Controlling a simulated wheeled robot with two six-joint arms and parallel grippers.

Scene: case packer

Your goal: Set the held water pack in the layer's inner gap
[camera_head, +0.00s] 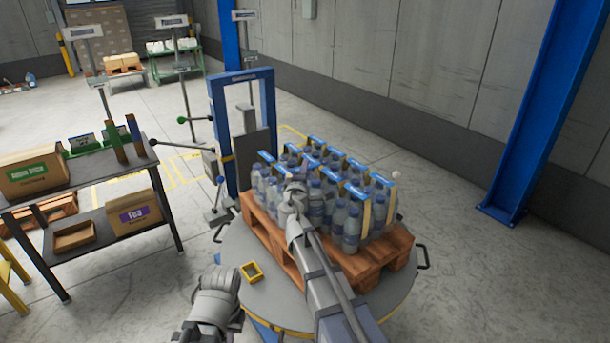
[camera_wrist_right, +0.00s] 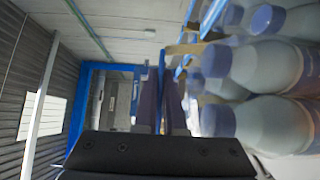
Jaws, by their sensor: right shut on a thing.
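Packs of water bottles (camera_head: 352,224) with blue top strips and tan side bands stand close together on a wooden pallet (camera_head: 380,262). My right gripper (camera_head: 293,193) is over the near left part of the load, among the bottle tops. It is shut on a water pack, but its own wrist and the crowded bottles hide the grip and the pack's edges. In the right wrist view the fingers (camera_wrist_right: 162,100) are beside large blue-capped bottles (camera_wrist_right: 265,75). I cannot make out the inner gap. My left gripper (camera_head: 215,290) is low at the bottom, away from the pallet; its fingers are unclear.
The pallet rests on a round grey turntable (camera_head: 240,240) with a small yellow frame (camera_head: 251,272) on it. A blue post frame (camera_head: 217,125) stands behind. A dark shelf (camera_head: 75,185) with cartons is at left, a blue column (camera_head: 535,110) at right.

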